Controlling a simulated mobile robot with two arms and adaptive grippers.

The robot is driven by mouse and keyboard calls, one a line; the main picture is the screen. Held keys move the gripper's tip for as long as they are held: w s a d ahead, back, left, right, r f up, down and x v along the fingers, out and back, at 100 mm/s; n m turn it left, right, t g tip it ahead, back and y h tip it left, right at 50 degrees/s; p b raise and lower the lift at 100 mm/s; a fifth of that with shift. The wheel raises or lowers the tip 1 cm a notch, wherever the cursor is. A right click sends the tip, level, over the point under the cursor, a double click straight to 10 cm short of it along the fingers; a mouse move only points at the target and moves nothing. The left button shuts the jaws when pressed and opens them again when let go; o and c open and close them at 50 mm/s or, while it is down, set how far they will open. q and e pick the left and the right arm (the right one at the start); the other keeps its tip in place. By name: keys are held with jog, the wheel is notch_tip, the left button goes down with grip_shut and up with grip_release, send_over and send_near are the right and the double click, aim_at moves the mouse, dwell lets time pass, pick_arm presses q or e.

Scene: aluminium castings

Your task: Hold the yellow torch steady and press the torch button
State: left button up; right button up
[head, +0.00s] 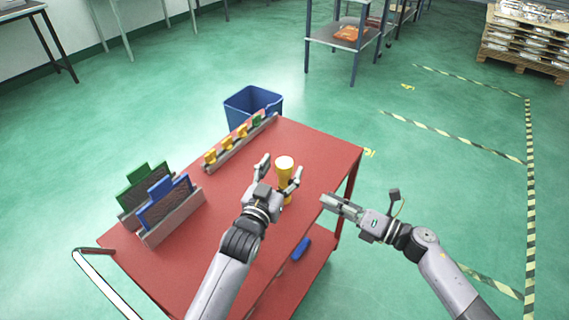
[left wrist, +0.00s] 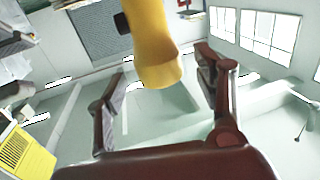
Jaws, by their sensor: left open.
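The yellow torch (head: 285,168) stands upright near the right edge of the red cart top (head: 315,152), its wide pale end up. My left gripper (head: 281,166) is open, with its fingers on either side of the torch. In the left wrist view the torch (left wrist: 156,45) shows between and beyond the open fingers (left wrist: 165,78), with gaps on both sides. My right gripper (head: 329,202) is off the cart's right side, apart from the torch, and its fingers look closed together with nothing between them.
A rack with green (head: 133,187) and blue panels (head: 165,198) stands on the cart's left. A row of small yellow and green pieces (head: 228,148) lines the back edge, with a blue bin (head: 253,100) behind. A blue object (head: 301,248) lies on the lower shelf.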

pick_arm(q)
jog(key=shift+x, duration=1.35)
jog(key=c, duration=1.3)
jog(key=shift+c, duration=0.4)
pick_arm(e)
grip_shut()
